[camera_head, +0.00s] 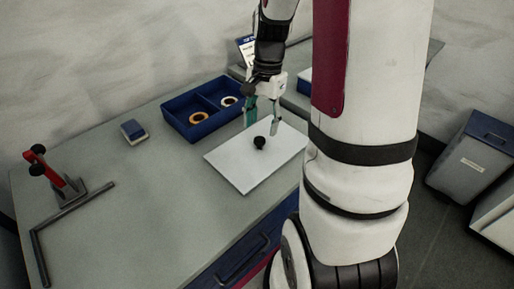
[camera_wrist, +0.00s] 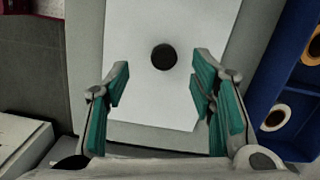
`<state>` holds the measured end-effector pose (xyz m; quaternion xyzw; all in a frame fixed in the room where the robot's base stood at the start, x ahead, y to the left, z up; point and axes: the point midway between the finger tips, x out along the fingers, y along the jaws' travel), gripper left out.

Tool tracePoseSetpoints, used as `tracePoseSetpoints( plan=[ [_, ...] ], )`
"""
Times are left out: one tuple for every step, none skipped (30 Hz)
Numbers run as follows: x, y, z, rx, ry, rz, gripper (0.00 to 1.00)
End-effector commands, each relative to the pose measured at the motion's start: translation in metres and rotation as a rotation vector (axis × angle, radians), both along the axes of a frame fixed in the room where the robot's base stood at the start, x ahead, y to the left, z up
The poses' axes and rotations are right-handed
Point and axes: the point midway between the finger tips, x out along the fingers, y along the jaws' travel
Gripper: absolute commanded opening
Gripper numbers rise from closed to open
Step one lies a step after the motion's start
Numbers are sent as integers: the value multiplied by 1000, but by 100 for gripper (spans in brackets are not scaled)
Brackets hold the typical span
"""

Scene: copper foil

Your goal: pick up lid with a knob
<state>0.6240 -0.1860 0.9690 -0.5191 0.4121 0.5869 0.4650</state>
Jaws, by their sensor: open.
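The lid (camera_head: 238,170) is a flat white rectangular panel lying on the grey worktop, with a round black knob (camera_head: 260,143) standing on it. In the wrist view the white panel (camera_wrist: 150,102) fills the middle, and the black knob (camera_wrist: 164,57) shows near the top centre. My gripper (camera_head: 262,120) is open and empty above the panel, fingers pointing down. In the wrist view the teal-padded fingers of my gripper (camera_wrist: 160,80) stand wide apart, with the knob a little beyond the tips and roughly centred between them. No contact shows.
A blue two-compartment tray (camera_head: 183,125) with an orange ring (camera_head: 198,118) and a white ring (camera_head: 229,101) stands close behind the panel. A small blue-and-grey block (camera_head: 134,131), a red clamp-like tool (camera_head: 52,178) and a dark angle bar (camera_head: 72,216) lie left. The front worktop is clear.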

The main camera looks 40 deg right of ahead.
Motion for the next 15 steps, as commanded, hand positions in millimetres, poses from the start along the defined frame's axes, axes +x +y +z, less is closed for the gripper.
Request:
tracePoseSetpoints(
  plan=[
    [0,1,-7,1,1,0,51],
    [-1,1,-10,1,1,0,51],
    [0,1,-13,1,0,0,51],
    [0,1,-14,0,0,0,51],
    [0,2,-16,0,-1,0,51],
    [0,2,-17,0,0,0,51],
    [0,2,-19,0,0,0,51],
    [0,2,-22,1,1,0,51],
    [0,2,-26,1,1,0,51],
    [1,2,-30,1,1,-1,51],
    [2,3,-35,2,3,0,51],
    [3,3,-41,2,3,0,51],
    [3,3,-45,2,3,0,51],
    [4,3,-50,2,3,0,51],
    [4,3,-55,2,2,-1,51]
  ],
)
